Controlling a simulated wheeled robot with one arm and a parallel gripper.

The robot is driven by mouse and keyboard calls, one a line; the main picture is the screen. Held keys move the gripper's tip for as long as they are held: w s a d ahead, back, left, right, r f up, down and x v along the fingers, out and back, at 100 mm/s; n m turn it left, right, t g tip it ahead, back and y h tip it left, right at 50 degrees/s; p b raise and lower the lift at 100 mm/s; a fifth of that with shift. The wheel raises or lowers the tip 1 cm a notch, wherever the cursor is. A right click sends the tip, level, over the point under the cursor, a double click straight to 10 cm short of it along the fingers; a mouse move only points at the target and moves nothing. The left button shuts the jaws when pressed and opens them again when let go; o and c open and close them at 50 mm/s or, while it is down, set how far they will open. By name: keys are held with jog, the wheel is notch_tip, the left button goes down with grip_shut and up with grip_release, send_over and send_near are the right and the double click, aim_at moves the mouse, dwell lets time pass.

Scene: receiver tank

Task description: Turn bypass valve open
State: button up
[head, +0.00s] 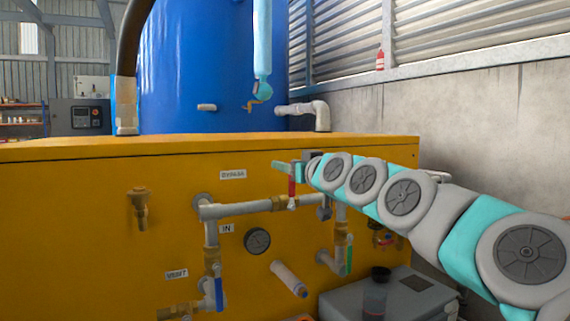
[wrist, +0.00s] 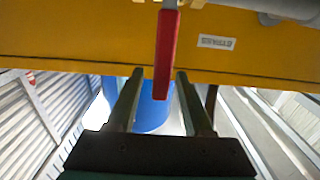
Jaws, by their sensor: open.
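The bypass valve's red handle (head: 292,187) hangs roughly vertical on the horizontal grey pipe with brass fittings, below and right of the bypass label (head: 233,174). In the wrist view the red handle (wrist: 166,55) reaches down between my two dark fingers. My gripper (head: 284,165) is at the handle's upper end in the head view, and it also shows in the wrist view (wrist: 160,74). It is open, with a gap visible on both sides of the handle. The valve body is partly hidden in the wrist view.
A blue tank (head: 195,70) stands behind. A grey box (head: 410,290) sits at lower right.

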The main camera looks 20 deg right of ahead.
jog(key=shift+w, duration=0.85)
grip_shut()
dwell(0.9)
